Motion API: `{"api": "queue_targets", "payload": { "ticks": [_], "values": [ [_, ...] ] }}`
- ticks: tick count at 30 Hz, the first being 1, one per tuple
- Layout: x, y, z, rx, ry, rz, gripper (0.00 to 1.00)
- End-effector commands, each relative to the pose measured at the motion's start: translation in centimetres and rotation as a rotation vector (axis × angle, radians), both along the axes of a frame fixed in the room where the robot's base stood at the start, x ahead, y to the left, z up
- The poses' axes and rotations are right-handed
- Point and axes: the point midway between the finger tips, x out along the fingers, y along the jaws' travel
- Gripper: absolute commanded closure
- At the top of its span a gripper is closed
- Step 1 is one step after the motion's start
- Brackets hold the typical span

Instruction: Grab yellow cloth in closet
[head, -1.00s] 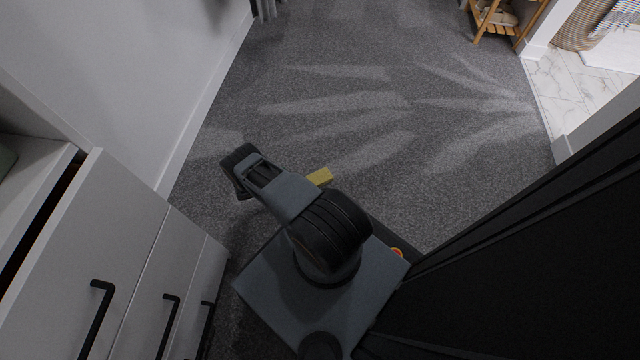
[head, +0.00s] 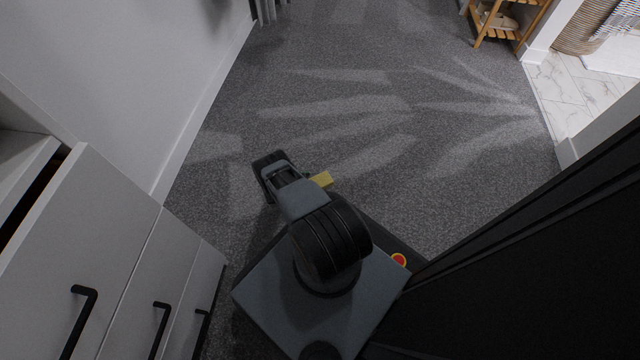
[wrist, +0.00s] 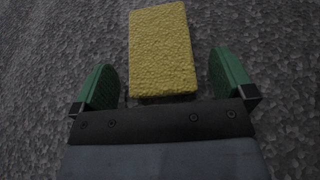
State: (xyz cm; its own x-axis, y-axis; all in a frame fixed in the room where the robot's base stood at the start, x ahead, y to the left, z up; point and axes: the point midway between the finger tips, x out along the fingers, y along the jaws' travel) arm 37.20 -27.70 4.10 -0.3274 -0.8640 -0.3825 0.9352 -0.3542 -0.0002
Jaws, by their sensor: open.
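The yellow cloth (wrist: 162,48) looks like a flat yellow rectangular block over grey carpet in the wrist view. My gripper (wrist: 168,75) is open, with one green finger to the left of the cloth's near end and one to the right. Neither finger appears to touch it. In the head view a small yellow piece (head: 321,179) shows just right of my arm, and the rest is hidden behind the arm. My fingertips are hidden in the head view.
White drawers with black handles (head: 160,322) stand at the left. A dark panel (head: 540,260) is at the right. Grey carpet (head: 350,80) lies open ahead. A wooden shelf (head: 497,22) and a marble-tiled floor (head: 562,88) are at the far right.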

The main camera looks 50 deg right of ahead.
Motion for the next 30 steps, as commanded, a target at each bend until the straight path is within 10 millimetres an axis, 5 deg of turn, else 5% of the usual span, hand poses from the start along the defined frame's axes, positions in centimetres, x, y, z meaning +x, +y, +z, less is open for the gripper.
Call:
{"api": "queue_targets", "payload": {
  "ticks": [6, 16, 30],
  "values": [
    [-0.8, -2.2, -1.2, 0.001, -0.001, -0.001, 0.00],
    [-0.9, -2.6, -1.2, 0.000, 0.000, 0.001, 0.00],
    [-0.9, -2.6, -1.2, 0.000, 0.000, 0.001, 0.45]
  ]
}}
